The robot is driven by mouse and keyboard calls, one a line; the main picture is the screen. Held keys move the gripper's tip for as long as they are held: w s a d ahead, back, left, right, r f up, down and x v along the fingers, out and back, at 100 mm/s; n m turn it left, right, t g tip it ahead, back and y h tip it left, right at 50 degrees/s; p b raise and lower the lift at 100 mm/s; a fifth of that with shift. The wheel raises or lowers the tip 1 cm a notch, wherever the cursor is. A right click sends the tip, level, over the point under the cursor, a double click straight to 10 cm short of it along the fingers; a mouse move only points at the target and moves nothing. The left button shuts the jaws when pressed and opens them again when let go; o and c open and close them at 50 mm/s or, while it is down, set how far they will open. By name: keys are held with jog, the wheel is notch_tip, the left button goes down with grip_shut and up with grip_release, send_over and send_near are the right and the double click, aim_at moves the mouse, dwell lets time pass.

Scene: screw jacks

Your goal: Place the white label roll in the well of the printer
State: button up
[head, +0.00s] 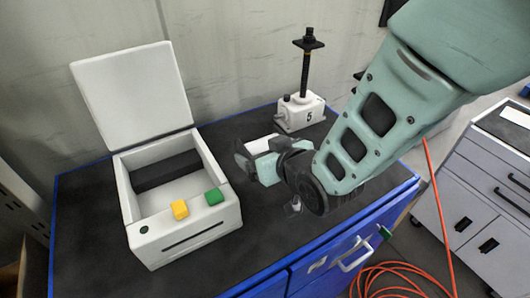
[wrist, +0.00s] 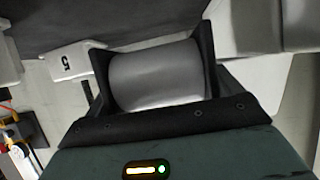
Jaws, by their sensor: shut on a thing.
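The white label roll (wrist: 158,75) lies between the two dark fingers of my gripper (wrist: 155,60) in the wrist view. The fingers are shut on it, one on each side. In the head view my gripper (head: 245,155) is over the dark bench top, right of the printer, and a white part of the roll (head: 262,144) shows beside it. The white printer (head: 225,205) stands on the left of the bench with its lid (head: 132,88) raised. Its well (head: 167,170) is open and dark inside. No roll shows in the well.
A screw jack (head: 298,113) marked 5 stands behind my gripper. The dark bench top (head: 100,262) has free room in front. A grey drawer cabinet (head: 480,190) stands right.

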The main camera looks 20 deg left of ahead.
jog(key=shift+f+p, duration=0.95)
jog(key=shift+f, duration=2.15)
jog(key=shift+f, duration=0.15)
jog(key=o, duration=0.9)
jog(key=shift+c, duration=0.2)
jog(key=shift+r, duration=0.3)
jog(key=b+v, duration=0.2)
jog(key=v, duration=0.3)
jog(key=b+v, duration=0.3)
jog(key=v, duration=0.2)
jog(key=shift+s+d+f, duration=0.1)
jog(key=shift+s+d, duration=0.15)
jog(key=shift+d, duration=0.05)
jog(key=shift+s+d+r, duration=0.35)
jog(key=shift+d, duration=0.1)
